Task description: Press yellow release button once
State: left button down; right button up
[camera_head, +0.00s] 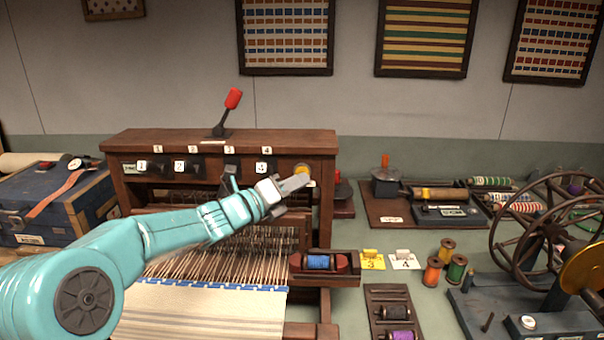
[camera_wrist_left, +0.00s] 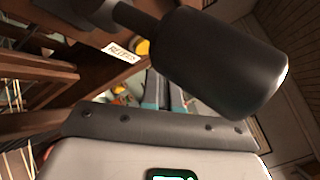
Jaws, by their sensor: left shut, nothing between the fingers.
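The yellow release button (camera_head: 302,168) is on the right end of the wooden loom's (camera_head: 232,140) front beam. My left gripper (camera_head: 299,182) is shut and empty. In the head view its tip overlaps the lower edge of the button; I cannot tell whether they touch. In the left wrist view the yellow button (camera_wrist_left: 142,47) shows beside a white label (camera_wrist_left: 121,50), partly hidden by a large black cylindrical handle (camera_wrist_left: 222,62) close to the camera. My right gripper is out of view.
Numbered black levers (camera_head: 192,166) line the beam left of the button. A red-tipped lever (camera_head: 231,105) stands on top. A shuttle with blue thread (camera_head: 318,262) lies below the gripper. Spools and a spinning wheel (camera_head: 546,225) are at the right.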

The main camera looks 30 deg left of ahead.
pick_arm(q)
jog(key=shift+w+a, duration=0.1)
jog(key=shift+w, duration=0.05)
jog(key=shift+w+a, duration=0.15)
jog(key=shift+w, duration=0.1)
jog(key=shift+w+a, duration=0.25)
jog(key=shift+w, duration=0.1)
dwell(0.9)
jog(key=shift+s+d+f+b, duration=0.15)
jog(key=shift+s+d+b, duration=0.25)
jog(key=shift+b, duration=0.35)
jog(key=shift+s, duration=0.35)
